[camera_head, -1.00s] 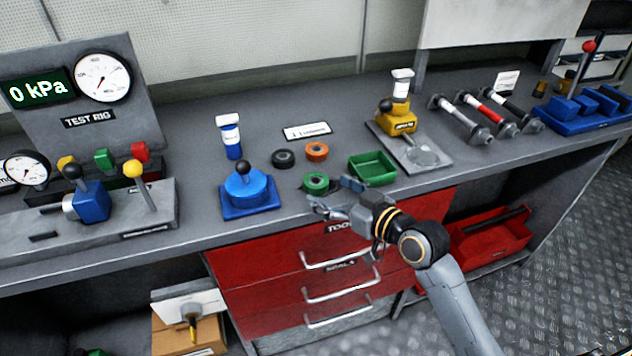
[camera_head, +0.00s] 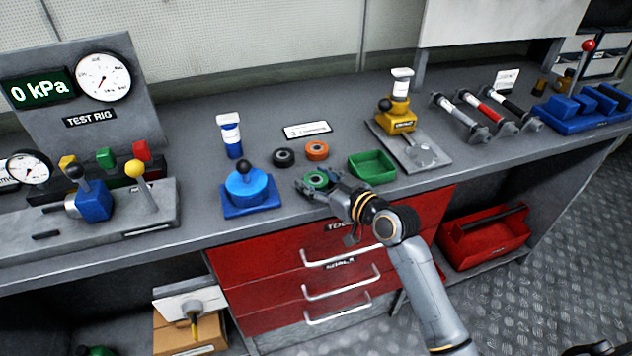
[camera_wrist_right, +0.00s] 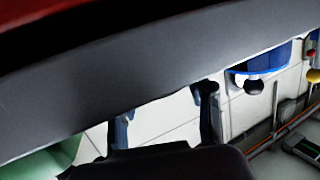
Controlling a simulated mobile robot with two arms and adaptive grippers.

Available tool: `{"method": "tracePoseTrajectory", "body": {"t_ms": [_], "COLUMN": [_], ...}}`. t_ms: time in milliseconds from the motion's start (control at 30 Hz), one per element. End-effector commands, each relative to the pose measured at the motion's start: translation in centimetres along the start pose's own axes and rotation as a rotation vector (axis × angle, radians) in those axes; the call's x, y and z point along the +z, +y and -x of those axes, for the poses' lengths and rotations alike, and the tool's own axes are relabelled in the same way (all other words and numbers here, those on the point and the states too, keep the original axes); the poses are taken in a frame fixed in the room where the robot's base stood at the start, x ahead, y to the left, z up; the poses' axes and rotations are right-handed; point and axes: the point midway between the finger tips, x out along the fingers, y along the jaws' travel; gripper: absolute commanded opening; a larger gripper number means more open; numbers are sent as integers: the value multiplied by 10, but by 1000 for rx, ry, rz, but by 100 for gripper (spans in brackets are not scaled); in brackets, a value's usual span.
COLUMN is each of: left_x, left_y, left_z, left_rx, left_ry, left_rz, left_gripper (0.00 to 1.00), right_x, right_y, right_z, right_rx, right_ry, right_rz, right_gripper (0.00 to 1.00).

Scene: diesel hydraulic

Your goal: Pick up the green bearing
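The green bearing (camera_head: 315,180) is a small ring lying flat near the front edge of the grey bench in the head view. My right gripper (camera_head: 316,184) is right at it, its fingers spread to either side of the ring in this view. Contact cannot be made out. In the right wrist view the two dark fingertips of the right gripper (camera_wrist_right: 163,112) are well apart with nothing seen between them; the green bearing does not show there. My left gripper is in neither view.
A black bearing (camera_head: 284,157) and an orange bearing (camera_head: 316,150) lie just behind. A green tray (camera_head: 372,167) stands right of the gripper, a blue press (camera_head: 247,190) left. Red drawers (camera_head: 270,262) are below. The bench behind the bearings has free room before a white label (camera_head: 307,130).

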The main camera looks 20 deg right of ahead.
Motion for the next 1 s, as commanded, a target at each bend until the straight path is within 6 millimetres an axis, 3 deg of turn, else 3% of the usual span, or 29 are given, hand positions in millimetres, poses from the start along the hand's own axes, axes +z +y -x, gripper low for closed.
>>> {"method": "tracePoseTrajectory", "body": {"t_ms": [367,633,900,1000], "left_x": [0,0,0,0], "left_y": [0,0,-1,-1], "left_z": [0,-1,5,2], "left_rx": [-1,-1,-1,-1], "left_ry": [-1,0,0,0], "left_rz": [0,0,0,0], "left_gripper": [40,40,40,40], "right_x": [-3,-34,-84,-85], "right_y": [0,0,-13,-19], "right_z": [1,6,70,99], "right_rx": [0,0,1,0], "right_ry": [1,6,5,-1], "right_rz": [2,6,8,6], "right_gripper": [17,17,17,17]}}
